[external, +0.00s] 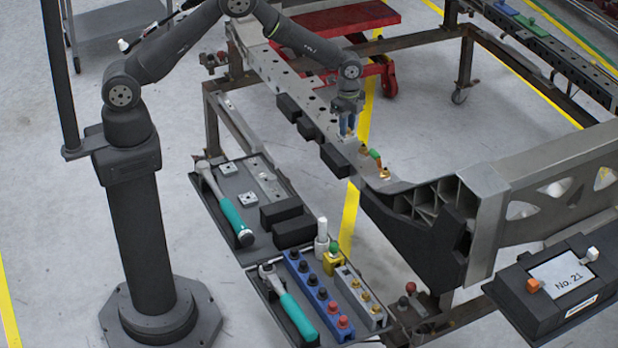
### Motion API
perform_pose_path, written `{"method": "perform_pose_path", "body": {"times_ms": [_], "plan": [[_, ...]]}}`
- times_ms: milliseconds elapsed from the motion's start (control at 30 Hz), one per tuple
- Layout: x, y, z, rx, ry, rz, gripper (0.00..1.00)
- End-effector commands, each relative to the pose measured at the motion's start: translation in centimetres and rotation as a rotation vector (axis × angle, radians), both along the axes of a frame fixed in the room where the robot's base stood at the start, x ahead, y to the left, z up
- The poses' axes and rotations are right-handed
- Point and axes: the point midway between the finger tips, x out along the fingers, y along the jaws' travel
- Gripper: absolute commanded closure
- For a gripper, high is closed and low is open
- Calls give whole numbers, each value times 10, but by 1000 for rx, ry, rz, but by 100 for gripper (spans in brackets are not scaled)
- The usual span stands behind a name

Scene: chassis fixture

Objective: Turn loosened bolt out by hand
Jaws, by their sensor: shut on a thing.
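A brass fitting (384,173) with an orange and green part stands on the rail, to the right and in front of my gripper.
A nearer tray carries a teal-handled ratchet (288,303), a blue rack (318,295) and a grey rack (362,300) with brass pieces. A box labelled No. 21 (562,277) stands right.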

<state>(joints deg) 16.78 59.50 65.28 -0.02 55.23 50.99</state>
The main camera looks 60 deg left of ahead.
Motion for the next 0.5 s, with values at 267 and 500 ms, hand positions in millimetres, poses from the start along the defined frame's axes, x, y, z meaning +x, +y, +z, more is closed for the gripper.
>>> {"method": "perform_pose_path", "body": {"times_ms": [267,500], "plan": [[0,0,1,0,-1,306,100],[0,0,2,0,-1,575,100]]}}
